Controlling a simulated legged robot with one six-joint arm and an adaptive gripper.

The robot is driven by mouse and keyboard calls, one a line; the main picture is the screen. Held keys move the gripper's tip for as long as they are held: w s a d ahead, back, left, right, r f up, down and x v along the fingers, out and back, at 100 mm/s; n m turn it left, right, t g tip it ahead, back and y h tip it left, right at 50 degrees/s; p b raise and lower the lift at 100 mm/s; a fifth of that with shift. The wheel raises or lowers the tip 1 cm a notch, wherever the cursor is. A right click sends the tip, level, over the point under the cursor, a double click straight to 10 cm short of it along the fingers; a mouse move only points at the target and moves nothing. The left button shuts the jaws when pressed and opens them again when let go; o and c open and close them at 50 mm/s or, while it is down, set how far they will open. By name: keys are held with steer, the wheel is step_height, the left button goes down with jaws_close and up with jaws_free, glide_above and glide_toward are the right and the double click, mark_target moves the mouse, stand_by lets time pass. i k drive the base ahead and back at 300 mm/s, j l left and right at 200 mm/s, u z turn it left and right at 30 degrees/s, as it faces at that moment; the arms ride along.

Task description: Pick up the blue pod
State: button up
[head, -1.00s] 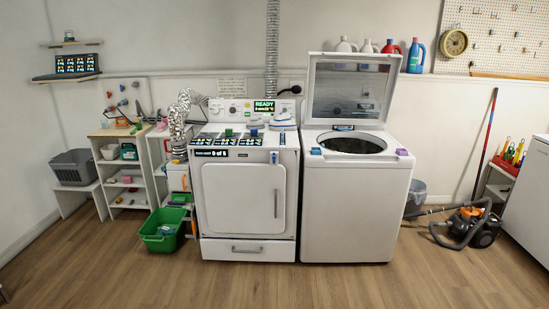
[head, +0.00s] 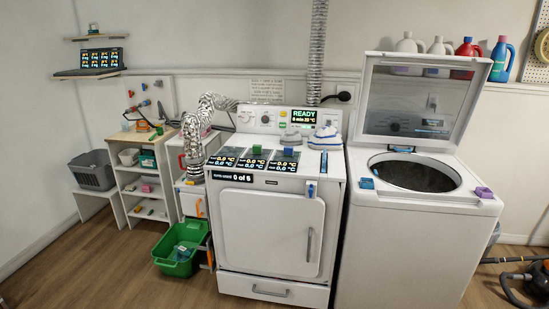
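A small blue block (head: 367,183), which looks like the blue pod, sits on the front left rim of the top-loading washer (head: 410,250). A small purple block (head: 484,192) sits on the same rim at the right. The washer's lid (head: 418,100) is up and its round drum opening (head: 415,174) is dark inside. My gripper is not in this view.
The dryer (head: 262,235) stands left of the washer, with a green block (head: 257,150), a blue block (head: 289,152) and an iron (head: 325,137) on top. A green basket (head: 178,250) and a vacuum (head: 535,280) stand on the floor. Floor is clear at front left.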

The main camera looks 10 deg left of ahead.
mark_target(287, 150)
steer(key=i+u, duration=0.2)
steer(key=u, duration=0.15)
steer(key=i+j+z, duration=0.15)
steer(key=i, duration=0.45)
steer(key=i+j+z, duration=0.1)
steer(key=i+j, duration=0.3)
steer(key=i, duration=0.15)
steer(key=i+j+z, duration=0.15)
steer(key=i+j, duration=0.2)
steer(key=i, duration=0.25)
steer(key=i+j+z, duration=0.1)
steer(key=i+j, duration=0.3)
steer(key=i, duration=0.15)
